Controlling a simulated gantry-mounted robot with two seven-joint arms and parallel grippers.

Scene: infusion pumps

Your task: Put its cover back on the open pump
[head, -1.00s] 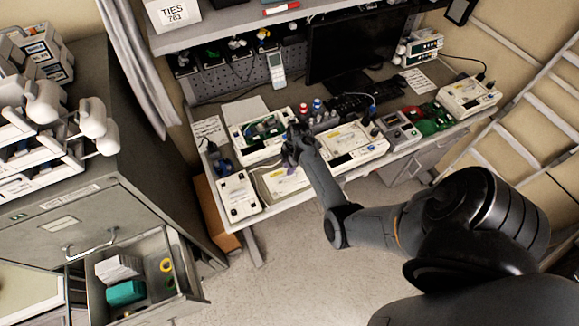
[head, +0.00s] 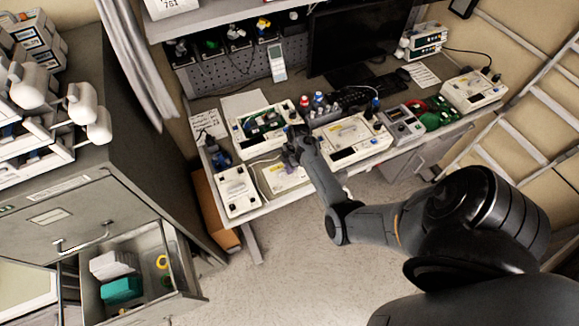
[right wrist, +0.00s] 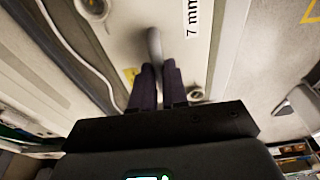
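The open pump (head: 262,130) stands at the left of the bench, its green circuit board showing. The pale cover (head: 286,180) lies on the bench in front of it, near the front edge, partly hidden by my right gripper (head: 291,156). In the right wrist view, the cover's pale panel (right wrist: 176,45) carries a "7 mm" label and a grey handle (right wrist: 154,45). The dark fingers of my right gripper (right wrist: 157,75) are close together with the handle between them, seemingly shut on it. My left gripper is not in view.
A smaller white unit (head: 237,192) stands left of the cover. A closed pump (head: 352,140) is to the right, with a grey device (head: 402,125) beyond. Small bottles (head: 318,101) stand behind. An open drawer (head: 185,262) juts out at lower left.

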